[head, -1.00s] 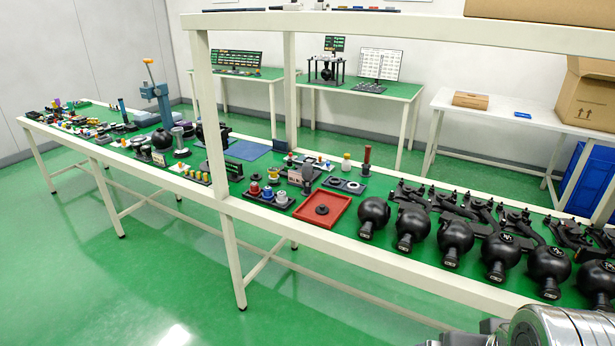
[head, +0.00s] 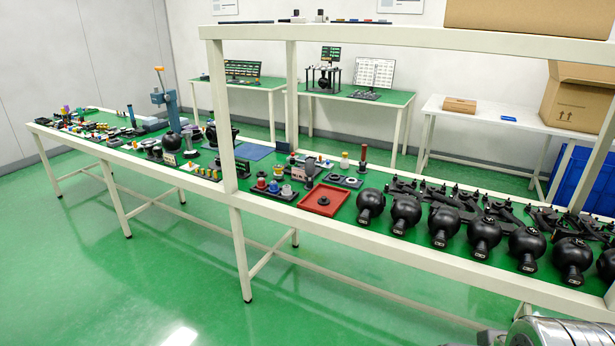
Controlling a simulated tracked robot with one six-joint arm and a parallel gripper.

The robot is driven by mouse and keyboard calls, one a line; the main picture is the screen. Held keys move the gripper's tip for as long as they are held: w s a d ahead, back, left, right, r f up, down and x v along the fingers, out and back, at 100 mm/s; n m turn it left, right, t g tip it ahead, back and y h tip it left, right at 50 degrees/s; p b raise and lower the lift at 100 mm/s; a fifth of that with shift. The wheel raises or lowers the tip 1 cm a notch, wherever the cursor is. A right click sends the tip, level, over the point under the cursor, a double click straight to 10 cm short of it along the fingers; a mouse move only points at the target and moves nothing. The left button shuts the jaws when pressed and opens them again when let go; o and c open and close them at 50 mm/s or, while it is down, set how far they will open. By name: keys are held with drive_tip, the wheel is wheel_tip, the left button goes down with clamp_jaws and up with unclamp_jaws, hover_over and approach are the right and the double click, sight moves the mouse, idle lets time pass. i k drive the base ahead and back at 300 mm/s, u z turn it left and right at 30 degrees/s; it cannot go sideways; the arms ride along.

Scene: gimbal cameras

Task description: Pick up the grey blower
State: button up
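I cannot pick out the grey blower for certain. A small dark grey upright thing (head: 310,174) on the green bench top, just behind the red tray, may be it, but it is too small to tell. It stands apart from me, across the bench's front rail. My gripper is not in view. Only a grey metal part of my own body shows at the bottom right corner.
The long bench (head: 272,212) runs across the view, with posts and an upper shelf (head: 330,37). Several black balls (head: 405,212) line the right side. The green floor (head: 150,290) in front is clear.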

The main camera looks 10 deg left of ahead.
sight(309, 167)
drive_tip(key=z, duration=0.05)
drive_tip(key=k, duration=0.15)
drive_tip(key=u, duration=0.35)
drive_tip(key=i, duration=0.5)
drive_tip(key=u, duration=0.8)
drive_tip(key=i, duration=0.6)
drive_tip(key=u, duration=0.55)
drive_tip(key=i, duration=1.55)
drive_tip(key=z, duration=0.6)
drive_tip(key=i, duration=0.85)
drive_tip(key=z, duration=0.45)
